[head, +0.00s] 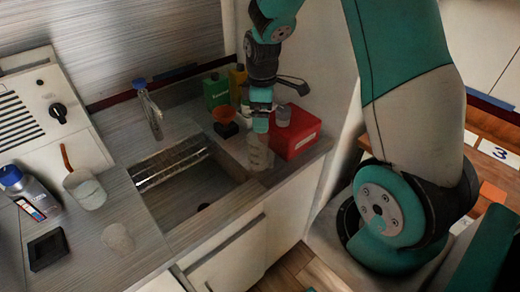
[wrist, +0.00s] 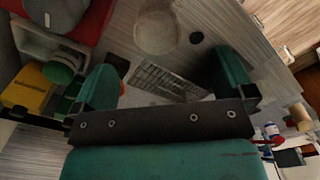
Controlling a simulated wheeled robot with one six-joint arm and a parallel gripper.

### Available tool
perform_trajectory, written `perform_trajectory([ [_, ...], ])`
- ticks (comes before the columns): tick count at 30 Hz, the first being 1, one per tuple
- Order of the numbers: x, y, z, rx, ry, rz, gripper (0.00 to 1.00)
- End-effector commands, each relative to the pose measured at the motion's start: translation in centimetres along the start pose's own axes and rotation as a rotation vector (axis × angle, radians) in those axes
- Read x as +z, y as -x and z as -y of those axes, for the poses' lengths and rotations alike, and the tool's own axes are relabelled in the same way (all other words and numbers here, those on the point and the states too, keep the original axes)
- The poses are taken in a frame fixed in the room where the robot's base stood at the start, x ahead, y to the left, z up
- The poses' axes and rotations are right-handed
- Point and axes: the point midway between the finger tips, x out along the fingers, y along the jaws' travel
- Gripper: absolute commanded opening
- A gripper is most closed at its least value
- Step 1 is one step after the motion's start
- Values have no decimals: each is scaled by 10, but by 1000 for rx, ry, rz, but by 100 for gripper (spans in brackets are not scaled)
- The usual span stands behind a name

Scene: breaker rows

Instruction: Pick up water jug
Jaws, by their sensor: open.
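A clear, pale jug (head: 259,153) stands upright on the counter between the sink and the red box, and I take it as the water jug. My gripper (head: 262,122) points down just above it, and its fingers hide part of the jug's top. In the wrist view, my gripper (wrist: 167,82) has its two green fingers wide apart with nothing between them. A round, pale, see-through shape (wrist: 157,30) lies beyond the fingertips there, seemingly the jug from above. Whether the fingers touch the jug cannot be told.
A red box (head: 302,134) with a grey cup (head: 283,114) on it stands close right. An orange funnel-like thing (head: 223,114), a green box (head: 216,92) and a yellow box (head: 238,80) stand left and behind. The sink (head: 185,185) and faucet (head: 152,115) are left.

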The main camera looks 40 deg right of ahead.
Motion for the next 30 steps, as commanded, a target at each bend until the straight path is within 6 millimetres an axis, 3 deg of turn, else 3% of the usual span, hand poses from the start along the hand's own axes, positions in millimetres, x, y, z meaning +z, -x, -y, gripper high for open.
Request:
perform_trajectory([
  [3, 0, -26, 0, -5, -1, 3, 100],
  [9, 0, -58, 0, -3, -2, 0, 100],
  [17, -2, -75, -2, -2, -1, 0, 100],
  [24, -6, -107, -6, -3, -2, 0, 100],
  [30, -7, -118, -7, 1, -2, -2, 100],
])
